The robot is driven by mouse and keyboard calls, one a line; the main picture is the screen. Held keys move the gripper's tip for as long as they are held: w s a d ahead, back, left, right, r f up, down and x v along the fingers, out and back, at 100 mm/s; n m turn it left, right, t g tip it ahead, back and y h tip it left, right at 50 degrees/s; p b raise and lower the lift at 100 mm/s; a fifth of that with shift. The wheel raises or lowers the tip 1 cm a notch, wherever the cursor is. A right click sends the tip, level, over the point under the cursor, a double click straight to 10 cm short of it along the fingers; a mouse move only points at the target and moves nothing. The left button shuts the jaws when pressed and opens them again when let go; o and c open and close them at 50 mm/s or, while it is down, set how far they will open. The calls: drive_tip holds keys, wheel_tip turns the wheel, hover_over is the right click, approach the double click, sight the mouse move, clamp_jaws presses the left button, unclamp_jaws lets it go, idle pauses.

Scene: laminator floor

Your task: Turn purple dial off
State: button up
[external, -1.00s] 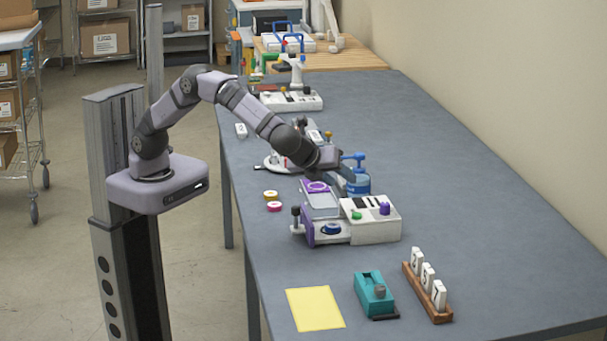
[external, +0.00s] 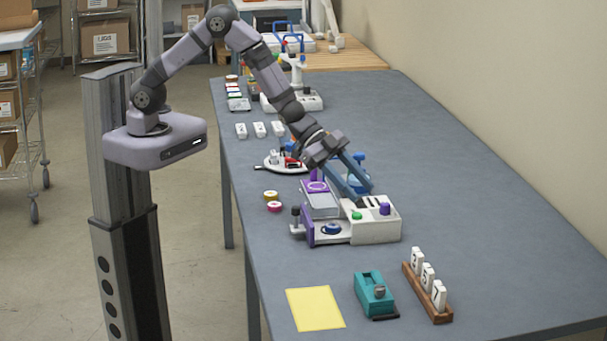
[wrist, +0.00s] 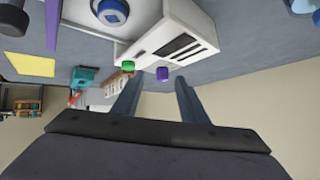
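The purple dial (external: 384,208) stands on the right end of the white laminator body (external: 375,230). A green knob (external: 357,215) is to its left. My gripper (external: 360,194) is open and empty, its two blue fingers slanting down towards the laminator from behind, with the tips up and left of the dial. In the wrist view, the purple dial (wrist: 162,74) shows between and just past the separated fingertips (wrist: 156,82), apart from both. The dial's pointer mark is too small to read.
A blue dial (external: 332,228) and a purple-framed tray (external: 318,200) are on the laminator's left. A teal tool (external: 374,292), yellow sheet (external: 314,309) and wooden rack (external: 428,292) lie in front. The table's right side is clear.

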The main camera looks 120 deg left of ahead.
sight(379, 212)
drive_tip(key=shift+w+a+t+h, duration=0.3)
drive_tip(key=shift+a+t+h, duration=0.5)
drive_tip(key=shift+a, duration=0.15)
drive_tip(key=shift+s+a+f+t+h, duration=0.1)
drive_tip(key=shift+s+a+t+h, duration=0.15)
drive_tip(key=shift+t+h, duration=0.45)
drive_tip(key=shift+w+h+p, duration=0.2)
drive_tip(key=shift+h+p, duration=0.1)
drive_tip(key=shift+p+x, duration=1.15)
drive_tip(key=shift+x, duration=2.4)
drive_tip(key=shift+f, duration=0.2)
clamp_jaws()
